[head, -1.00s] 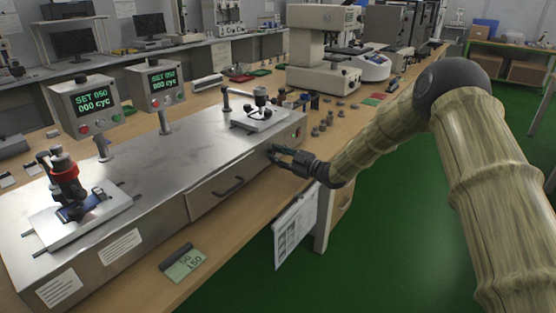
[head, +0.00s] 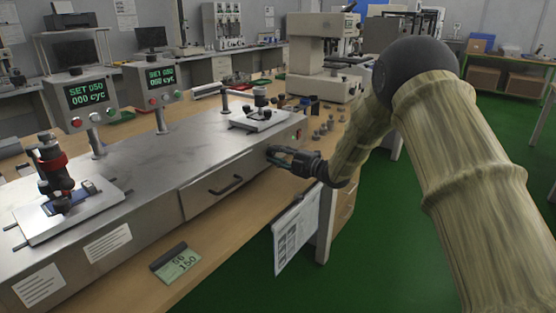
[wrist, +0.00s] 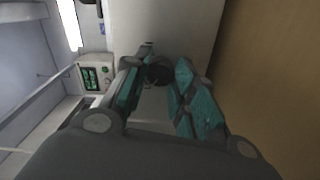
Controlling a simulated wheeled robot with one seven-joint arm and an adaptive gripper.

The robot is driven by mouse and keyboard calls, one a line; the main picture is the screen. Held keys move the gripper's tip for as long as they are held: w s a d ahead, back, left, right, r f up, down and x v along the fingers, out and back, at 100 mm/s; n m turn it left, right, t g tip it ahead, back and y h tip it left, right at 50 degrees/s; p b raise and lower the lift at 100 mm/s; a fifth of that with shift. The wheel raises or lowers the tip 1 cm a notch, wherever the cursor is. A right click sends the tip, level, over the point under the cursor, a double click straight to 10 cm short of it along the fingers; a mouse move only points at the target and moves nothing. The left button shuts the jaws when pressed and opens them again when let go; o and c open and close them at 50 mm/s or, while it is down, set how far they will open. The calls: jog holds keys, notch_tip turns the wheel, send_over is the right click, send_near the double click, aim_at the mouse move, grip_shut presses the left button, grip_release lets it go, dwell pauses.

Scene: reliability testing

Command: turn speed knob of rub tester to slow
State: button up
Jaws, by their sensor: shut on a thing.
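The rub tester (head: 150,160) is a long grey metal machine on the wooden bench. The speed knob (wrist: 158,72) is a small dark round knob on its front face, seen between my fingers in the wrist view. My gripper (head: 271,153) is at the right end of that face, right of the drawer handle (head: 226,187). Its fingers (wrist: 160,80) are shut on the knob. In the head view the fingers hide the knob. Its pointer and any speed marks cannot be made out.
Two display boxes (head: 90,92) with green text and buttons stand on posts behind the tester. A red-collared rubbing head (head: 52,165) is at left. A red switch (head: 299,133) is near my gripper. A clipboard sheet (head: 297,230) hangs from the bench edge. Green floor (head: 390,250) is open at right.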

jog(key=shift+n, duration=0.3)
jog(key=o, duration=1)
jog(key=shift+o, duration=0.2)
jog(key=shift+d, duration=0.1)
jog(key=v, duration=1.2)
